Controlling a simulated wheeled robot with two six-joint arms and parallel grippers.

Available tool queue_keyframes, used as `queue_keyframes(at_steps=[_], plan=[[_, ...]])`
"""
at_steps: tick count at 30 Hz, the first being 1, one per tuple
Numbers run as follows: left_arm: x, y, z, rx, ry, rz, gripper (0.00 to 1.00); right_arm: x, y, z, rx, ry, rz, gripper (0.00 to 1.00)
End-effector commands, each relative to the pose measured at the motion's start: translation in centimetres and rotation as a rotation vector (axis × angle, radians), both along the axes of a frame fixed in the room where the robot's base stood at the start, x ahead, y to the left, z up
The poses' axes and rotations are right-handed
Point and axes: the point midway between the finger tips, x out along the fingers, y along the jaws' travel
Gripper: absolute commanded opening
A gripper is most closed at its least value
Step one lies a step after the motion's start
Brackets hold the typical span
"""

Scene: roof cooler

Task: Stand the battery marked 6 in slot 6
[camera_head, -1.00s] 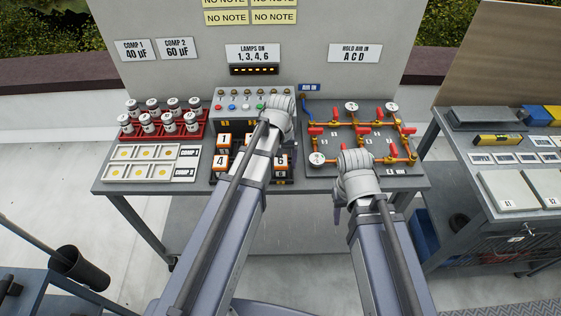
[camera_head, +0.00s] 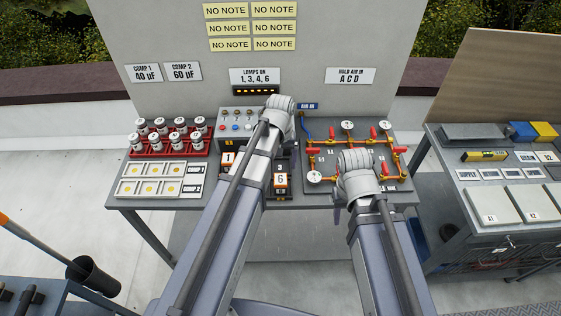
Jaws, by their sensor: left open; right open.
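The battery marked 6 (camera_head: 281,180) is orange and black with a white number label. It shows upright at the front right of the battery rack on the bench, right of my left forearm. Whether its base is seated in a slot is hidden. A battery marked 1 (camera_head: 228,158) shows left of that forearm. The forearm covers the middle of the rack. My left gripper (camera_head: 281,108) is open, over the back of the rack near the switch panel; its fingertips are hard to see. My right gripper (camera_head: 355,163) is open over the front of the pipe board, right of battery 6.
The pipe board (camera_head: 328,185) with red valves and gauges lies close around my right gripper. A second bench (camera_head: 470,225) stands at right.

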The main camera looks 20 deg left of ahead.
Motion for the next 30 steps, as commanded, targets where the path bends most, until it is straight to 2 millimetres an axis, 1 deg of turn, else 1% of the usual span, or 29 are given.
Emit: queue_keyframes(at_steps=[1, 3, 6, 11, 14, 18, 21, 22, 25, 27, 30], plan=[[0.0, 0.0, 1.4, 0.0, 0.0, 0.0, 0.89, 0.0, 0.0, 1.4, 0.0, 0.0, 0.0, 0.5], [0.0, 0.0, 2.0, 0.0, 0.0, 0.0, 0.89, 0.0, 0.0, 2.0, 0.0, 0.0, 0.001, 0.5], [0.0, 0.0, 2.4, 0.0, 0.0, 0.0, 0.89, 0.0, 0.0, 2.4, 0.0, 0.0, 0.001, 0.5], [-0.2, -0.2, 2.4, 0.001, 0.0, -0.006, 0.89, 0.0, 0.0, 2.4, 0.0, 0.0, 0.001, 0.5], [-2.2, -2.0, 2.4, 0.01, 0.007, -0.081, 0.89, 0.0, 0.0, 2.3, 0.0, 0.0, 0.001, 0.5], [-7.6, -6.3, 2.4, 0.045, 0.027, -0.299, 0.89, 0.0, 0.0, 2.3, 0.0, 0.0, 0.001, 0.5], [-11.0, -8.5, 2.4, 0.07, 0.04, -0.445, 0.89, 0.0, 0.0, 2.4, 0.0, 0.0, 0.001, 0.5], [-11.8, -8.9, 2.4, 0.075, 0.043, -0.481, 0.89, 0.0, 0.0, 2.4, 0.0, 0.0, 0.001, 0.5], [-13.7, -10.0, 2.5, 0.091, 0.052, -0.57, 0.89, 0.0, 0.0, 2.4, 0.0, 0.0, 0.001, 0.5], [-14.3, -10.3, 2.5, 0.097, 0.056, -0.603, 0.89, 0.0, 0.0, 2.4, 0.0, 0.0, 0.001, 0.5], [-14.5, -10.5, 2.5, 0.099, 0.058, -0.617, 0.89, 0.0, 0.0, 2.4, 0.0, 0.0, 0.001, 0.5]])
